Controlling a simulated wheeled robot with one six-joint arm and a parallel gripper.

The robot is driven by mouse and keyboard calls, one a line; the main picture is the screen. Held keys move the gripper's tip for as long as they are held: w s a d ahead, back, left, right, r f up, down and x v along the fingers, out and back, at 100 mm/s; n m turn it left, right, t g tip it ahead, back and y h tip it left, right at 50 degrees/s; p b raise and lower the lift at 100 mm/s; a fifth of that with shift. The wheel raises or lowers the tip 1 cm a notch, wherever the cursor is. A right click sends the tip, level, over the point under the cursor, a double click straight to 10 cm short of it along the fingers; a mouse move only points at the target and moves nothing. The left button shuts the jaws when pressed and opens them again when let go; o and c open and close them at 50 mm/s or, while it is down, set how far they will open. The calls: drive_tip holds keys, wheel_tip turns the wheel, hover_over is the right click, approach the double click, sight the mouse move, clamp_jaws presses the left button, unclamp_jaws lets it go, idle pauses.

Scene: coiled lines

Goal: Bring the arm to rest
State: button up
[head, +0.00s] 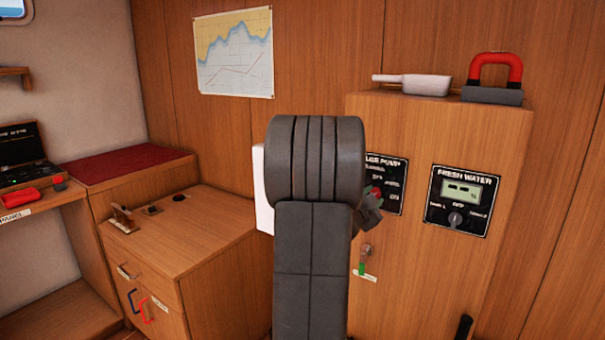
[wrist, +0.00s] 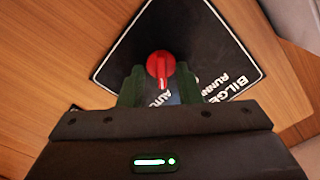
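My gripper (wrist: 160,78) is open in the wrist view, its two dark green fingers apart. A red knob (wrist: 159,65) on the black bilge pump panel (wrist: 205,50) shows between and beyond the fingertips. I see gaps beside the knob, but cannot tell how far the tips are from the panel. In the head view my dark arm stands upright in the middle and hides most of the gripper and the left part of the panel (head: 393,190). A bit of the gripper (head: 369,211) shows at the arm's right edge, by the panel.
The wooden cabinet (head: 430,270) also carries a fresh water panel (head: 461,200) and a key-like fitting (head: 365,251). A white scoop-like object (head: 420,84) and a red-handled object (head: 493,80) lie on top. A lower wooden cabinet (head: 200,240) stands left; its top is mostly clear.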

drive_tip(key=n+p, duration=0.2)
drive_tip(key=shift+s+a+r+n+p, duration=0.2)
drive_tip(key=shift+r+n+p, duration=0.1)
drive_tip(key=shift+r+n, duration=0.1)
drive_tip(key=n+p, duration=0.5)
drive_tip(key=p, duration=0.2)
drive_tip(key=shift+w+a+n+p, duration=0.1)
drive_tip(key=shift+n+p, duration=0.25)
drive_tip(key=shift+n, duration=0.05)
drive_tip(key=b+v, duration=0.3)
drive_tip(key=v, duration=1)
drive_tip(key=shift+s+a+f, duration=0.25)
drive_tip(key=shift+s, duration=0.05)
drive_tip(key=shift+f, duration=0.15)
